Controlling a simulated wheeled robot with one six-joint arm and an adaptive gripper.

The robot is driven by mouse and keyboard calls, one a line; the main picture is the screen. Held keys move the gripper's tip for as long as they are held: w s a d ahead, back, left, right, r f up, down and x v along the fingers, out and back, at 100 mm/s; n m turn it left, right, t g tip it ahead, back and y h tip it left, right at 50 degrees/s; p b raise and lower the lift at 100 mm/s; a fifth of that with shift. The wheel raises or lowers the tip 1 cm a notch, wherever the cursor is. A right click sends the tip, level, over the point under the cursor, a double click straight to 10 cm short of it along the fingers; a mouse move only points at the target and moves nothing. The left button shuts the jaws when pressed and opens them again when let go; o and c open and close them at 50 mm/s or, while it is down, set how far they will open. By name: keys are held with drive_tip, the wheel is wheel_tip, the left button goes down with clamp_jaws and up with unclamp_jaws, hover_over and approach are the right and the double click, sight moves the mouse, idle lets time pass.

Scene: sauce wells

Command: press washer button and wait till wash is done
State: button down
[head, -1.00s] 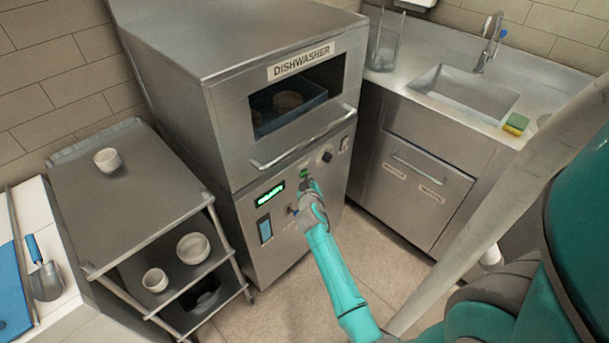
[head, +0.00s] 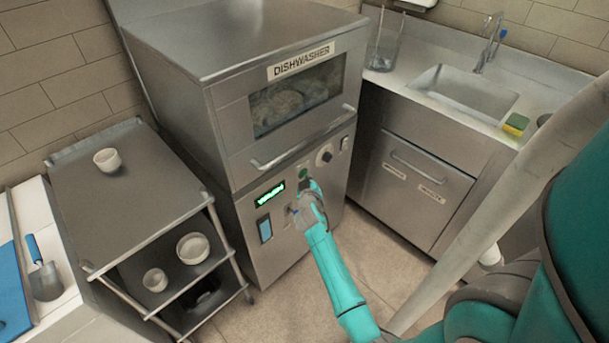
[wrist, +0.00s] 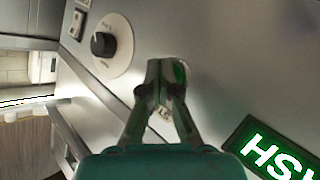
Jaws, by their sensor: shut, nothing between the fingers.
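The steel dishwasher (head: 222,120) stands at the back centre in the head view. Its window (head: 297,97) is filled with a whitish, cloudy swirl that hides the inside. The green button (head: 303,173) on its front panel also shows in the wrist view (wrist: 181,73), partly behind a fingertip. My gripper (head: 311,188) is shut and empty, with its tips at the button; I cannot tell whether they touch it. The lit green display (head: 270,194) sits left of the button.
A black knob (wrist: 103,44) sits beside the button on the panel. A steel cart (head: 125,190) with white bowls stands left of the dishwasher. A sink counter (head: 410,90) with a sponge (head: 516,124) is on the right. Bare floor lies in front.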

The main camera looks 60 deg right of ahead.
drive_tip(key=shift+s+a, duration=0.15)
drive_tip(key=shift+s, duration=0.6)
drive_tip(key=shift+s, duration=0.1)
drive_tip(key=shift+s+a, duration=0.2)
drive_tip(key=shift+s, duration=0.6)
drive_tip(key=shift+s+a, duration=0.2)
drive_tip(key=shift+s, duration=0.55)
drive_tip(key=shift+s+a, duration=0.2)
drive_tip(key=shift+s, duration=0.6)
drive_tip(key=s+a+f+n+t+y, duration=0.1)
drive_tip(key=s+a+n+t+y, duration=0.3)
drive_tip(key=a, duration=1)
drive_tip(key=s+a+f+m+t+y, duration=0.15)
drive_tip(key=s+a, duration=0.45)
drive_tip(key=a, duration=0.9)
drive_tip(key=s+a+r+n+t+y, duration=0.1)
drive_tip(key=s+a+r+n+y, duration=0.2)
drive_tip(key=s+a+r, duration=1.1)
drive_tip(key=s+r+y, duration=0.3)
drive_tip(key=s, duration=0.1)
drive_tip(key=shift+s+a+r+y, duration=0.3)
drive_tip(key=shift+a+y, duration=0.05)
